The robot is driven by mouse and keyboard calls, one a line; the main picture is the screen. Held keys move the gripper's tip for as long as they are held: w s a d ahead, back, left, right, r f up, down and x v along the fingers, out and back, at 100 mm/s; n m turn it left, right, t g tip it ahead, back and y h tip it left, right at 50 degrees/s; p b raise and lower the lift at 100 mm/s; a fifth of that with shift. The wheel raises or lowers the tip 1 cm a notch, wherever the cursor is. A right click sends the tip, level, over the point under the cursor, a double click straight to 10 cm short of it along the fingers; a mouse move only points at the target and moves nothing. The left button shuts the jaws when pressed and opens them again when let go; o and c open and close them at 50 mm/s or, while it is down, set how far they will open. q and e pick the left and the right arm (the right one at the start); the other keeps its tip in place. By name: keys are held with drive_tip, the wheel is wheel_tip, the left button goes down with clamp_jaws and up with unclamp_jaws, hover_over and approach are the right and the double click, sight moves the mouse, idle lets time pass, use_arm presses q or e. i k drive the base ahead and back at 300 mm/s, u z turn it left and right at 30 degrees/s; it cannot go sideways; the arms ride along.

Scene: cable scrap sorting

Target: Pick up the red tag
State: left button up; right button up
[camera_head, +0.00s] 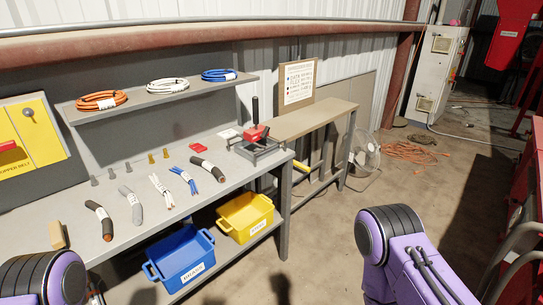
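The red tag (198,148) looks like a small flat red piece. It lies on the grey workbench (150,238) toward the back, to the left of a red-and-black tool with an upright handle (254,132). A white tag (228,133) lies just behind it to the right. Nothing covers the red tag. Only purple and black links of my arms show at the lower left and lower right. Neither gripper is in view.
Several cable pieces, including a black one (208,168) and a blue one (184,180), lie in front of the tag. Cable coils sit on a shelf (165,91) above. A blue bin (181,258) and a yellow bin (245,216) stand below the benchtop.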

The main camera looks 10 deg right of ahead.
sight(199, 148)
drive_tip(key=z, duration=0.35)
drive_tip(key=k, duration=0.55)
drive_tip(key=z, duration=0.6)
drive_tip(key=i, duration=1.15)
drive_tip(key=u, duration=0.9)
drive_tip(key=i, duration=0.8)
drive_tip(key=u, duration=0.9)
